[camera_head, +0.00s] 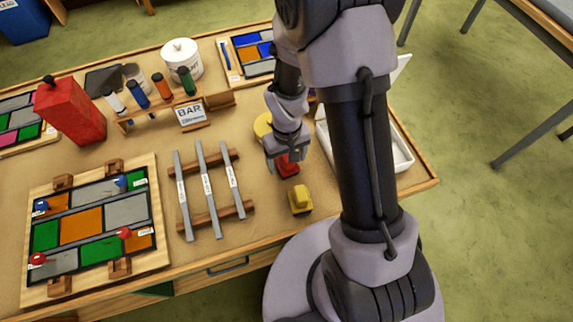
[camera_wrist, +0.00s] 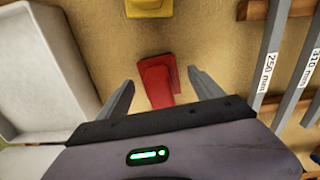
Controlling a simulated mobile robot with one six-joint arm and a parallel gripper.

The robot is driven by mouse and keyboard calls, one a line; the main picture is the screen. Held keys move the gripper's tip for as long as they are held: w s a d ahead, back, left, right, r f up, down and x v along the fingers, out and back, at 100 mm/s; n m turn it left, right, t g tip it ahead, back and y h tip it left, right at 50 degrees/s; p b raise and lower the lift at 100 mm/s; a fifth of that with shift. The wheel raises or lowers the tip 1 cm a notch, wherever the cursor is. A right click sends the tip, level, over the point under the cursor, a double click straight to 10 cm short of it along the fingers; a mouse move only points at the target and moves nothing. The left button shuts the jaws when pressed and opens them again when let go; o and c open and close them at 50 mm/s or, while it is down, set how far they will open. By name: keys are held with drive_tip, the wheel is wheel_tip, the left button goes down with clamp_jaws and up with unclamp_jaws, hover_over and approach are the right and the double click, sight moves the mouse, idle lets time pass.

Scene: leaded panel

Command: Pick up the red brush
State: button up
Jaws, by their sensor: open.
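The red brush (camera_head: 287,165) lies on the tan table top, just below my gripper in the head view. In the wrist view the red brush (camera_wrist: 157,81) sits between my two fingers, with clear gaps on both sides. My gripper (camera_head: 286,160) is open and points down at the brush; in the wrist view its fingertips (camera_wrist: 160,84) stand apart to the left and right of it. My fingers hide part of the brush in the head view. I cannot tell how high the fingertips are above the table.
A yellow brush (camera_head: 300,200) lies close in front of the red one. A white tray (camera_head: 403,160) is to the right, partly behind my arm. Grey lead strips (camera_head: 207,190) lie on a wooden rack to the left. A glass panel (camera_head: 150,215) lies further left.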

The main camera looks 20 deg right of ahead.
drive_tip(key=shift+f, duration=0.55)
drive_tip(key=shift+r, duration=0.1)
drive_tip(key=c, duration=1.6)
wheel_tip(320, 180, up, 10)
drive_tip(key=p, duration=0.3)
